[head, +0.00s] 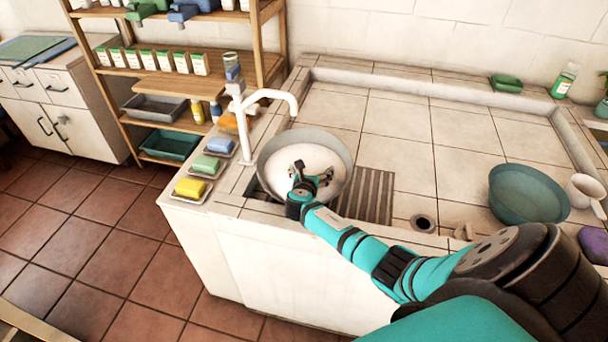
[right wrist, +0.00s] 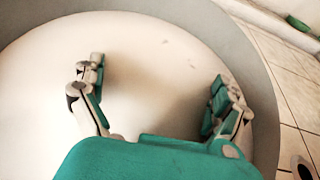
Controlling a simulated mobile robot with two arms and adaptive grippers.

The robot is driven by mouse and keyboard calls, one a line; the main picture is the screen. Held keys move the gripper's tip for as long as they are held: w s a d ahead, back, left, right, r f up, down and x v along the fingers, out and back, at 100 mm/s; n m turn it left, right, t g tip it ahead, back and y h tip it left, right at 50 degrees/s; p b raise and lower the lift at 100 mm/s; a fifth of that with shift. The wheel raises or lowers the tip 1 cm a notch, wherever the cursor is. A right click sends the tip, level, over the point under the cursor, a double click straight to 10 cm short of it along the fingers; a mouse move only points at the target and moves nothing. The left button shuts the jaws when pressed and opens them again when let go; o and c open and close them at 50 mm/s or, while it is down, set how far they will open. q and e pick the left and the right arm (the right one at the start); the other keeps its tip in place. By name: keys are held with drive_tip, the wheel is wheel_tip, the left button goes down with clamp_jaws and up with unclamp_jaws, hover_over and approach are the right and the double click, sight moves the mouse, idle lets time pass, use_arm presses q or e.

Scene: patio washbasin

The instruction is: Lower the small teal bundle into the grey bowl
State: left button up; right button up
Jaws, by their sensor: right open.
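The grey bowl (head: 312,138) sits under the white tap at the left end of the tiled counter. A smooth white surface fills its inside; I cannot tell whether it is liquid or foam. Its grey wall also curves across the right wrist view (right wrist: 243,65). My right gripper (head: 312,173) is inside the bowl's rim, over the white surface. Its fingers are spread wide with nothing between them in the right wrist view (right wrist: 158,78). I cannot make out the small teal bundle in either view. My left gripper is not in view.
The white tap (head: 268,97) arches beside the bowl. Yellow soap (head: 190,187), green soap (head: 205,164) and blue soap (head: 220,146) lie on dishes at the left edge.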

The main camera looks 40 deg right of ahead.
drive_tip(key=shift+s+a+f, duration=0.5)
drive_tip(key=shift+s+a, duration=0.1)
drive_tip(key=shift+a, duration=0.15)
drive_tip(key=s+a+r, duration=0.5)
drive_tip(key=r, duration=0.1)
drive_tip(key=shift+s+a, duration=0.15)
drive_tip(key=shift+a, duration=0.15)
drive_tip(key=shift+s+t, duration=0.1)
drive_tip(key=shift+t, duration=0.2)
